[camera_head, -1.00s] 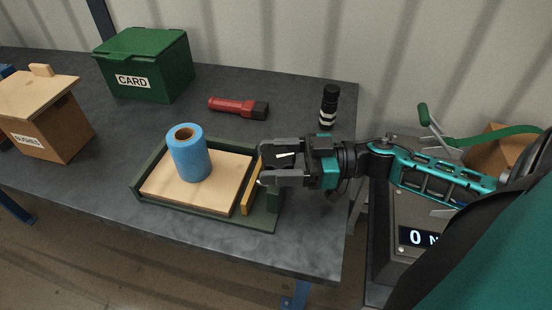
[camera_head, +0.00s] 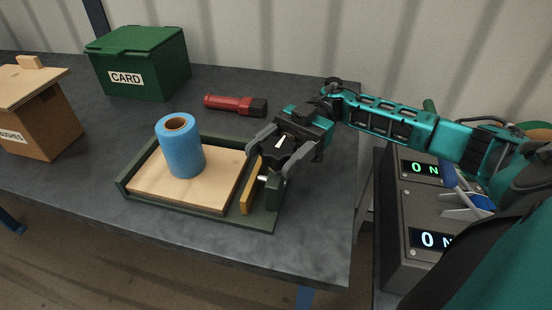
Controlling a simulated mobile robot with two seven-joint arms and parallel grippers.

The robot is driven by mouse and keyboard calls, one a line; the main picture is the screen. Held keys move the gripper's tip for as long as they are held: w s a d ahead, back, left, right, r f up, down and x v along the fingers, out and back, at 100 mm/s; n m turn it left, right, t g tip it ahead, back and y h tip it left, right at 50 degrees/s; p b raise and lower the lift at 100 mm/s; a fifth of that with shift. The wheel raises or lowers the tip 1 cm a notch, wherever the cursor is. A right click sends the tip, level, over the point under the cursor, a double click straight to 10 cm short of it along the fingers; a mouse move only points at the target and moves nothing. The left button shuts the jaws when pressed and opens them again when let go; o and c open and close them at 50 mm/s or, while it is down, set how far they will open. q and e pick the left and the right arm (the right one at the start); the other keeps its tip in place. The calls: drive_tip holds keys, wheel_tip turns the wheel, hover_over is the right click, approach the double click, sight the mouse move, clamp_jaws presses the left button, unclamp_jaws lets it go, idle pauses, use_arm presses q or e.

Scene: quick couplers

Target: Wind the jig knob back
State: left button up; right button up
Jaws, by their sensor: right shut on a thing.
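The jig is a dark green tray (camera_head: 150,202) on the grey table, with a pale wooden board (camera_head: 218,190) in it. A blue cylinder (camera_head: 182,150) with a brown hollow top stands upright on the board. A yellow bar (camera_head: 251,187) lies along the board's right side, and a short pale spindle (camera_head: 263,178) shows between it and the green right-hand block (camera_head: 273,197). My right gripper (camera_head: 268,164) reaches down to this block from the upper right, its fingers shut on the jig knob, which they mostly hide. My left gripper is not in view.
A grey console (camera_head: 398,225) with lit displays is at the right beyond the table edge. The table front is clear.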

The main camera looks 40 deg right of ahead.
drive_tip(key=shift+n+g+h+b, duration=0.35)
drive_tip(key=shift+n+g+h, duration=0.25)
drive_tip(key=shift+n+g, duration=0.65)
drive_tip(key=shift+m+g, duration=0.25)
drive_tip(key=shift+g, duration=0.3)
drive_tip(key=shift+s, duration=0.1)
drive_tip(key=o, duration=1)
drive_tip(key=shift+c, duration=0.2)
drive_tip(key=shift+r, duration=0.1)
